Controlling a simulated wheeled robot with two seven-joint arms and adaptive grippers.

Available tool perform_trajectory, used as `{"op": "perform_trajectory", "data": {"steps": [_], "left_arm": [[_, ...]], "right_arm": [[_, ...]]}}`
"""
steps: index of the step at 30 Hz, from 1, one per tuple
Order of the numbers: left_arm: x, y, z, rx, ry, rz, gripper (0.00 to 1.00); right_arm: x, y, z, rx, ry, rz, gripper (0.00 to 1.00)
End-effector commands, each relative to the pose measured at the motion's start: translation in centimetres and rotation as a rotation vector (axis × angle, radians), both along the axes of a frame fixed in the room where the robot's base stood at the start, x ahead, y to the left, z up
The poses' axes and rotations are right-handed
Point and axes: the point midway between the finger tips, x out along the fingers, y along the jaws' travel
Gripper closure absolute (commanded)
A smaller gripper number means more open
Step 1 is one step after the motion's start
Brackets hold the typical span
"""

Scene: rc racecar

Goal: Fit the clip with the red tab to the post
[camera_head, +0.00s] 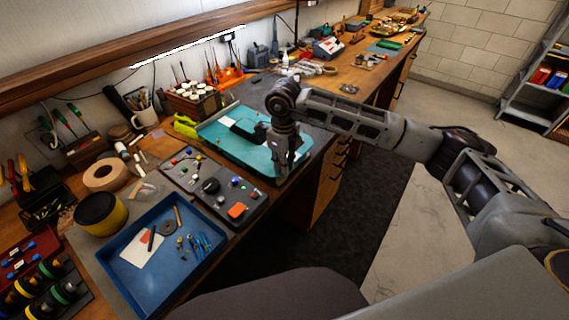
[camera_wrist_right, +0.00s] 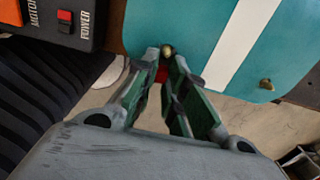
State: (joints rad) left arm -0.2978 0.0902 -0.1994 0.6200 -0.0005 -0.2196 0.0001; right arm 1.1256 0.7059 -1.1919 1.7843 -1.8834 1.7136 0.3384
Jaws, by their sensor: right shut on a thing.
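The teal car body (camera_head: 262,163) lies on the bench with a dark piece on top. It also shows in the right wrist view (camera_wrist_right: 185,30), with a white stripe. My right gripper (camera_head: 284,165) is over its near right edge. In the right wrist view the gripper (camera_wrist_right: 165,62) is shut on a small red thing, the clip's red tab (camera_wrist_right: 162,74), mostly hidden between the fingers. A brass post (camera_wrist_right: 167,50) stands at the body's edge, right at the fingertips. I cannot tell whether the clip is on it. A second brass post (camera_wrist_right: 266,84) stands farther right. My left gripper is not in view.
A grey board with small knobs and an orange part (camera_head: 237,210) lies left of the body. A blue tray (camera_head: 145,290) with small parts is nearer. In the right wrist view a panel marked POWER (camera_wrist_right: 72,22) is at upper left. The bench edge is close.

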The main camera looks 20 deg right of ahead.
Motion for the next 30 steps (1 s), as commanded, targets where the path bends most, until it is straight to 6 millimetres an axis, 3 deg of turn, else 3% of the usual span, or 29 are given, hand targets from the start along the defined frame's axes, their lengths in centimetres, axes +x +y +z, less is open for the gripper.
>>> {"op": "perform_trajectory", "data": {"steps": [18,29,30], "left_arm": [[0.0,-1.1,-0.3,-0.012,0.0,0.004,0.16],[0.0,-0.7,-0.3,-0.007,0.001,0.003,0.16],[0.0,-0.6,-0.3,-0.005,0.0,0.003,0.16]], "right_arm": [[0.5,0.3,0.0,0.0,0.0,-0.001,1.0],[0.5,0.4,0.0,0.0,0.0,-0.001,1.0],[0.5,0.4,0.0,0.0,0.0,-0.001,0.86]]}}
